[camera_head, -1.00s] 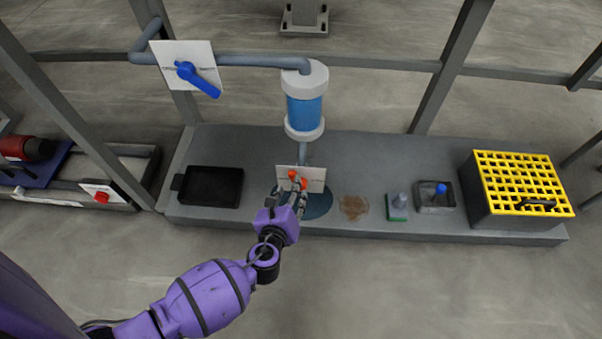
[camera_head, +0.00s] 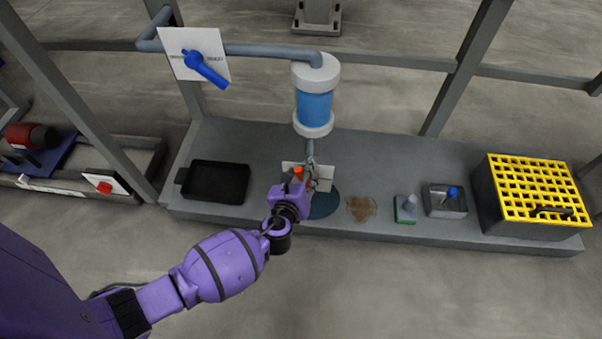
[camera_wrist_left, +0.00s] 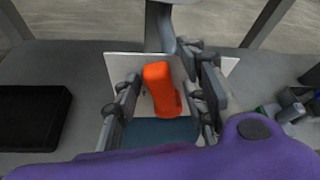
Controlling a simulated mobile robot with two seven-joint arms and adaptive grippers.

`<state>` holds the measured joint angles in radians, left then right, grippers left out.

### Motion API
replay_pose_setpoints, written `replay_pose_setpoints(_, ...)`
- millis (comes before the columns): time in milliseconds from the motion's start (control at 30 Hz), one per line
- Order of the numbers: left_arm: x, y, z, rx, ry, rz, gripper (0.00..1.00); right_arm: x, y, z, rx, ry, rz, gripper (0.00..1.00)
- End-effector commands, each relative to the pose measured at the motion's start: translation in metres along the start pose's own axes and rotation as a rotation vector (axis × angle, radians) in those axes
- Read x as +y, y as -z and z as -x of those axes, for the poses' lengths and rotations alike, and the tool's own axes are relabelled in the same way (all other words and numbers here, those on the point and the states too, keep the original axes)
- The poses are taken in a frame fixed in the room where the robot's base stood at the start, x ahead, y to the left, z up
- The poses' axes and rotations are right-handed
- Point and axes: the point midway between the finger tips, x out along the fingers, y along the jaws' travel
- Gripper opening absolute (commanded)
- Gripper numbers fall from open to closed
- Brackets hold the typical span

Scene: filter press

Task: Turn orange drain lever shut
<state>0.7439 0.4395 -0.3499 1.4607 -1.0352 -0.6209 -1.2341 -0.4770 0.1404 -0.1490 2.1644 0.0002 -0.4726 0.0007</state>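The orange drain lever (camera_head: 298,173) is mounted in front of a white plate (camera_head: 323,184) below the blue filter housing (camera_head: 314,108). In the left wrist view the lever (camera_wrist_left: 162,90) stands nearly upright in the picture, between the two fingers. My left gripper (camera_head: 308,170) is at the lever and partly hides it and the plate. In the left wrist view the left gripper (camera_wrist_left: 168,96) is open, with one finger on each side of the lever. A gap shows on both sides, so no grip on it is visible. My right gripper is not in view.
A blue lever (camera_head: 206,69) on a white plate is at the upper left. A black tray (camera_head: 216,182) lies left on the grey platform (camera_head: 270,148). A brown stain (camera_head: 361,208), a green-based item (camera_head: 405,209), a small grey container (camera_head: 445,202) and a yellow-grated box (camera_head: 532,187) are right.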

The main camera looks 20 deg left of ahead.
Motion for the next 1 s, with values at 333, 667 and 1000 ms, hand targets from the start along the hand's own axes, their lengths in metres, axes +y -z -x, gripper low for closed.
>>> replay_pose_setpoints(333,0.0,0.0,0.0,0.0,-0.001,0.001,0.0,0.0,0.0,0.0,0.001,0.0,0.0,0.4)
replay_pose_setpoints(667,0.005,0.003,0.0,0.001,0.012,0.038,0.0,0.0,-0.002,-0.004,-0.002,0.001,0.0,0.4)
replay_pose_setpoints(1000,0.023,0.012,-0.003,0.003,0.144,0.36,0.0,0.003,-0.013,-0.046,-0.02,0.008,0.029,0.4)
